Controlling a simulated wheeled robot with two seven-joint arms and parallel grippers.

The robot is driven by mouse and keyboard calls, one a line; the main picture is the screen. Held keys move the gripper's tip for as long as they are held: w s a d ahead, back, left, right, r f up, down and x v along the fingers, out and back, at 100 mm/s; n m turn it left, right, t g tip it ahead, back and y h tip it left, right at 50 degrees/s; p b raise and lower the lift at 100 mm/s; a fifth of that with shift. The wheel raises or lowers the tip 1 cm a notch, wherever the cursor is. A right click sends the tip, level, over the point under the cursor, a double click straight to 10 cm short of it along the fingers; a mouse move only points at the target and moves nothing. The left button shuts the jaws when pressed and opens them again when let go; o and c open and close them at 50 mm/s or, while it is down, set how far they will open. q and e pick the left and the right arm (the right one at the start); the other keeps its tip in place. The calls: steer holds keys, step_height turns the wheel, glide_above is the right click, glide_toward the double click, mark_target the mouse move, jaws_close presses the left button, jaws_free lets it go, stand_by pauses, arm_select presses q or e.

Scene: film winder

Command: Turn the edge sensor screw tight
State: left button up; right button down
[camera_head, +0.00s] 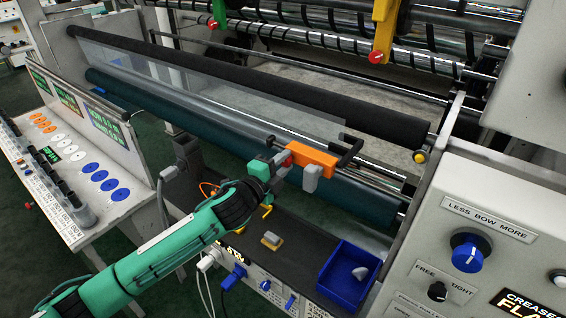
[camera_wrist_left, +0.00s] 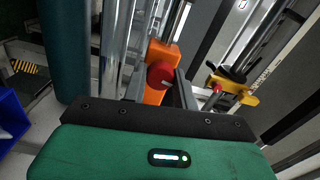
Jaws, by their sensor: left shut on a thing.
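The edge sensor is an orange block (camera_head: 315,160) on the thin bar in front of the rollers in the head view, with a grey part (camera_head: 312,179) hanging below it. It also shows in the wrist view as an orange body (camera_wrist_left: 157,56). Its screw is a red round knob (camera_head: 286,160) on the left end, which faces me in the wrist view (camera_wrist_left: 160,75). My left gripper (camera_head: 282,164) reaches it from the left and is shut on the red screw; the jaws partly hide it in the head view. My right gripper is not in view.
A dark bench below holds a blue bin (camera_head: 349,274) with a grey piece and a small yellow-and-grey block (camera_head: 271,240). A black roller (camera_head: 250,85) runs behind the sensor. A grey control panel (camera_head: 480,240) stands at right. A button console (camera_head: 85,165) is at left.

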arm_select(q)
steer(key=m+p, duration=0.1)
steer(key=m, duration=0.4)
steer(key=shift+m, duration=0.3)
steer(key=shift+f+m+p, duration=0.15)
steer(key=shift+m+p, duration=0.5)
steer(key=shift+m, duration=1.35)
steer(key=o, duration=1)
steer(key=shift+c, duration=0.2)
